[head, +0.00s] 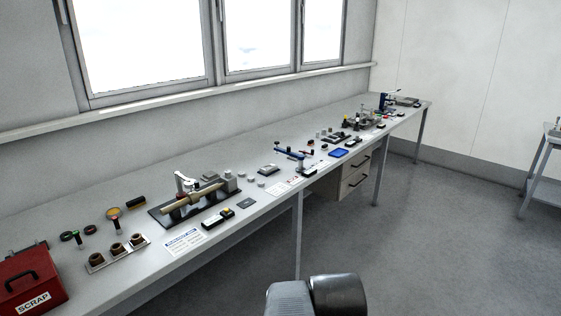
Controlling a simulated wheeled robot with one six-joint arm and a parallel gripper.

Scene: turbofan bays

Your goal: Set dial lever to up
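I cannot clearly pick out the dial lever at this size. A long grey bench runs along the window wall and carries several small fixtures. One fixture (192,203) has a black base, a tan rod lying along it and a white upright part with a curved top. A fixture with a blue arm (290,152) stands farther along. Another blue upright device (385,102) stands near the far end. Whether any lever is up or down cannot be told. My gripper is not in view; only dark rounded parts of my arm show at the bottom.
A red SCRAP box (30,283) sits at the near left of the bench (150,275). Drawers (354,176) hang under the bench. The floor (440,240) on the right is clear, up to another table (541,172).

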